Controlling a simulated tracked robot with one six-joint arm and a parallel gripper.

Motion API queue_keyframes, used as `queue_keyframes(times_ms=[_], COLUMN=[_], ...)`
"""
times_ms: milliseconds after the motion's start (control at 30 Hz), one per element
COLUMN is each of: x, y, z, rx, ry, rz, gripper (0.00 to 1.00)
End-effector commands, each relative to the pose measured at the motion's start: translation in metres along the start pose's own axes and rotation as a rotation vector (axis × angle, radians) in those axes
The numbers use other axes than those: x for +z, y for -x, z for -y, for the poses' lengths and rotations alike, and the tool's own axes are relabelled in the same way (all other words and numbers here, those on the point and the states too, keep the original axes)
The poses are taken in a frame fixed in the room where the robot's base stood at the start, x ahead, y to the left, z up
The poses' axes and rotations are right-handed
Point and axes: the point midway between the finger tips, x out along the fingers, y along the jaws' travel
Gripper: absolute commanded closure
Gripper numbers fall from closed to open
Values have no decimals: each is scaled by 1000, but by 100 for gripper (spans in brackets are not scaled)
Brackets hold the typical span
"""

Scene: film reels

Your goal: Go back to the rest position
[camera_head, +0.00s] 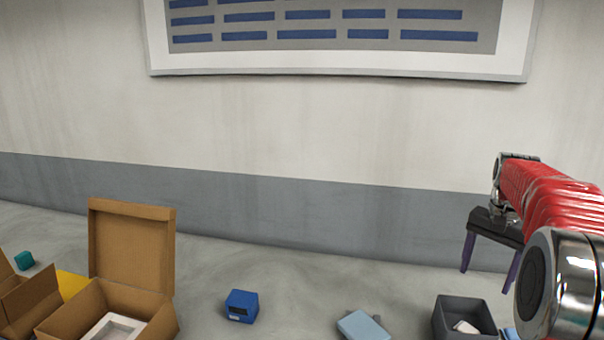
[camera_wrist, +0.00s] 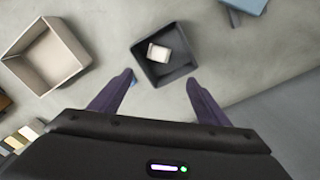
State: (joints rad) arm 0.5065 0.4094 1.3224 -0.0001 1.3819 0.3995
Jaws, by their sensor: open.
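My gripper (camera_head: 490,243) hangs at the end of my red arm on the right of the head view, with its two purple fingers apart. In the wrist view my gripper (camera_wrist: 158,88) is open, with nothing between its fingers. A dark grey open box (camera_wrist: 178,72) lies beyond the fingertips there, with a small pale object (camera_wrist: 159,52) inside. The same dark box (camera_head: 447,320) shows at the lower right of the head view, below the gripper. No film reel can be made out.
An open cardboard box (camera_head: 130,245) with a white insert stands at lower left. A blue cube (camera_head: 241,306) and a light blue item (camera_head: 362,326) lie on the floor. A beige box (camera_wrist: 47,57) is left in the wrist view. A wall stands behind; the middle floor is mostly clear.

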Motion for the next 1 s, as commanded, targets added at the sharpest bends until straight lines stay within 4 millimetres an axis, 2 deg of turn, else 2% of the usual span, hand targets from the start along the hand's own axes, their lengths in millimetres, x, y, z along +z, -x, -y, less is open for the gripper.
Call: queue_keyframes(times_ms=[133, 267, 633, 1000], x=[17, 42, 132, 220], y=[-14, -17, -14, -12], z=[-4, -2, 6, 3], rx=[-2, -9, -39, -72], ry=[66, 143, 368, 556], rz=[-5, -23, -102, -188], gripper=[31, 31, 31, 31])
